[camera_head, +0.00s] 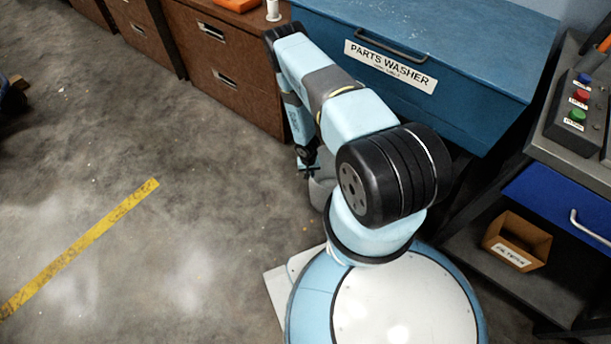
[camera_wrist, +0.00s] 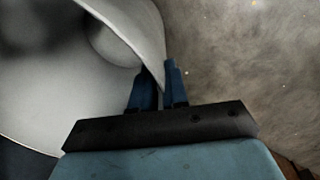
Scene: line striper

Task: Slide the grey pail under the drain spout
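The grey pail (camera_head: 321,192) stands on the floor in front of the parts washer, partly hidden by my arm in the head view. In the wrist view the pail (camera_wrist: 40,100) fills the left side, its open mouth and curved wall close to the camera. My gripper (camera_wrist: 161,78) has one blue finger on each side of the pail's wall at the rim, with little gap showing, and looks shut on it. In the head view my gripper (camera_head: 308,167) is at the pail's upper left edge. The drain spout cannot be made out in either view.
The blue parts washer (camera_head: 440,50) stands behind my arm. Brown drawer cabinets (camera_head: 230,65) line the back left. At right are a button panel (camera_head: 577,105) and a shelf with a filters box (camera_head: 516,240).

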